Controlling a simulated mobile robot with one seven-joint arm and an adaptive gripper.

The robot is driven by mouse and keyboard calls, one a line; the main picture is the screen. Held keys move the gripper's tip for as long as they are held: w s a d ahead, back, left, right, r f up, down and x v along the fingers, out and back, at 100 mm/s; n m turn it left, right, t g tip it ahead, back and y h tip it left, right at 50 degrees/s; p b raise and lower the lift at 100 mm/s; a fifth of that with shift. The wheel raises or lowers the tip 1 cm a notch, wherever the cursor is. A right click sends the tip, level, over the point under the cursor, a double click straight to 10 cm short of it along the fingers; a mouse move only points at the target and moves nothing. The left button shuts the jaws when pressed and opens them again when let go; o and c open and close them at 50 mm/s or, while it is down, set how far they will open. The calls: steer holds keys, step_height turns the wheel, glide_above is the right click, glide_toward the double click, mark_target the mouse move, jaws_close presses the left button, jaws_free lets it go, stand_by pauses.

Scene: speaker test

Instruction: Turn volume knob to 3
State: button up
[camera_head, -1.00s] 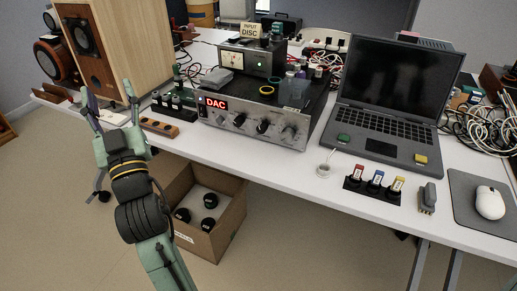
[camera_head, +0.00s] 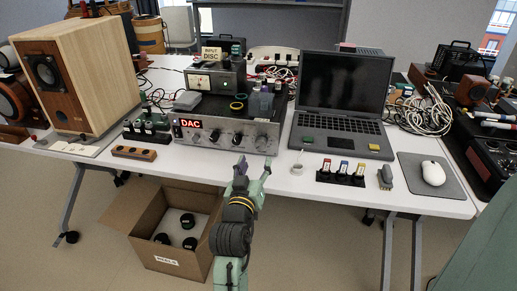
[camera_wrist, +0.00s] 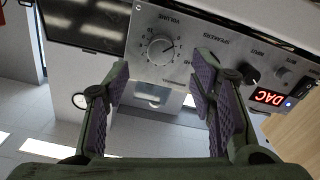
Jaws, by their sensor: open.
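The silver amplifier (camera_head: 222,134) stands on the white table with a red DAC display at its left. Its volume knob (camera_wrist: 160,48), labelled VOLUME, is a silver dial with marks around it in the wrist view, which is upside down. In the head view the volume knob (camera_head: 261,143) is the rightmost one. My gripper (camera_wrist: 162,72) is open and empty, its purple-padded fingers on either side of the knob in the picture, apart from it. In the head view my gripper (camera_head: 253,166) is just in front of the amplifier's right end.
A wooden speaker (camera_head: 75,75) is at left. An open cardboard box (camera_head: 171,259) is on the floor.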

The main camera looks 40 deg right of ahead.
mark_target(260, 147)
steer(key=p+x, duration=0.1)
steer(key=x, duration=0.6)
steer(key=shift+w, duration=0.1)
steer(key=shift+c, duration=0.5)
steer(key=c, duration=1)
